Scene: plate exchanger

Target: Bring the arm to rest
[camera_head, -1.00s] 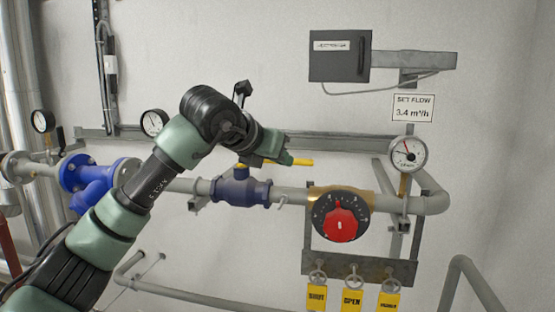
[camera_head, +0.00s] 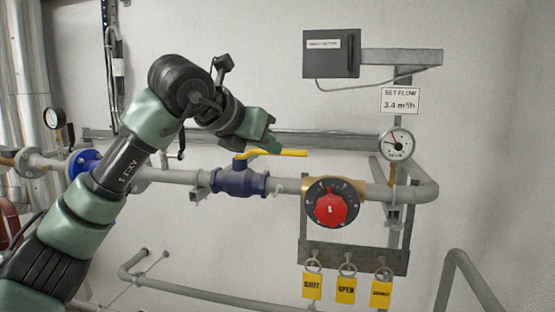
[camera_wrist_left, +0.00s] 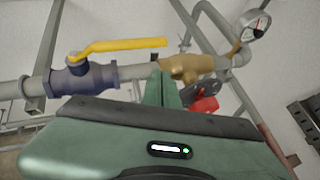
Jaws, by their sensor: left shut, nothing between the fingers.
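My left arm comes in from the lower left in the head view. Its gripper (camera_head: 272,143) is shut and empty, in front of the wall pipe. It appears just above the yellow lever (camera_head: 285,153) of the blue valve (camera_head: 240,182). In the left wrist view the closed green fingers (camera_wrist_left: 162,88) point up between the yellow lever (camera_wrist_left: 122,45) and the brass valve body (camera_wrist_left: 188,66). No contact with the lever or the valve shows. My right gripper is in neither view.
A red dial knob (camera_head: 330,208) sits on the pipe to the right, with a gauge (camera_head: 396,144) above it. Yellow tags (camera_head: 345,290) hang below on a bracket (camera_head: 352,256). A grey box (camera_head: 331,54) is on the wall.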

